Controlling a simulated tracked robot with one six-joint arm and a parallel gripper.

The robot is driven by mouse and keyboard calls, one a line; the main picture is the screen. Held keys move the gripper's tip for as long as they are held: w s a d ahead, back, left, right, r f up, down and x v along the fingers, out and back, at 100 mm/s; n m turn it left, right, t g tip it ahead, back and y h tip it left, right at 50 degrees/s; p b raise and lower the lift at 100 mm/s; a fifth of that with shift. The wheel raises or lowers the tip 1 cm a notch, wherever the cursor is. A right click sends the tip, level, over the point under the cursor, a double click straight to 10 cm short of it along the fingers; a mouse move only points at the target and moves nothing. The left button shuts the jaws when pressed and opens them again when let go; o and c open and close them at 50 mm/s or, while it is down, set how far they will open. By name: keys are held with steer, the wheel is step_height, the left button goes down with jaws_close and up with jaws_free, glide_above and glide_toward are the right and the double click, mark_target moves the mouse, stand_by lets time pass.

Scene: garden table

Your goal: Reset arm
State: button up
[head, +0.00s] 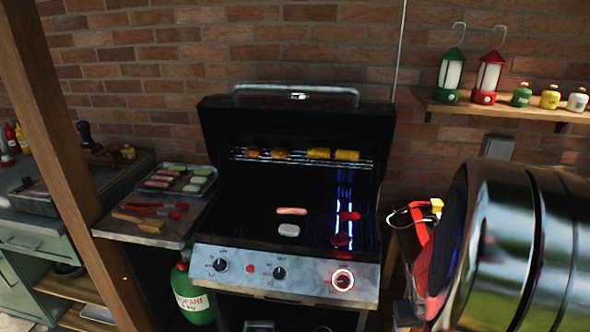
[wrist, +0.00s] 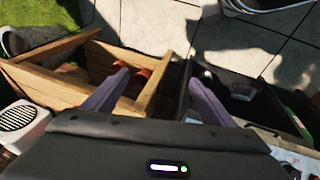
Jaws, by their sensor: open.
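My gripper (wrist: 158,75) shows in the wrist view with its two purple-grey fingers spread wide apart and nothing between them. Beyond the fingers are a wooden crate-like box (wrist: 75,62) on the left and pale paving (wrist: 150,25). I cannot see the gripper in the head view, where part of my arm appears to fill the lower right.
In the head view the grill (head: 285,262) has its lid up and food on its grates; its right side glows blue. A side shelf (head: 170,238) holds a food tray and utensils. Lanterns stand on a wall shelf (head: 510,110). A wooden post (head: 65,150) stands left.

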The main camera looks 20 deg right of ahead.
steer(key=w+a+r+n+t+y, duration=0.1)
steer(key=a+r+n, duration=0.1)
steer(key=a+r, duration=0.5)
steer(key=w+a+r+n+t+y, duration=0.1)
steer(key=a+r, duration=0.6)
steer(key=a, duration=0.7)
steer(key=w+a+r+n+t+y, duration=0.1)
steer(key=w+a+r+n+t, duration=0.1)
steer(key=a+r, duration=0.5)
steer(key=w+a, duration=0.1)
steer(key=a, duration=0.3)
steer(key=shift+w+a+r+n+t, duration=0.15)
steer(key=shift+a+r+n+t, duration=0.05)
steer(key=shift+n+t, duration=0.2)
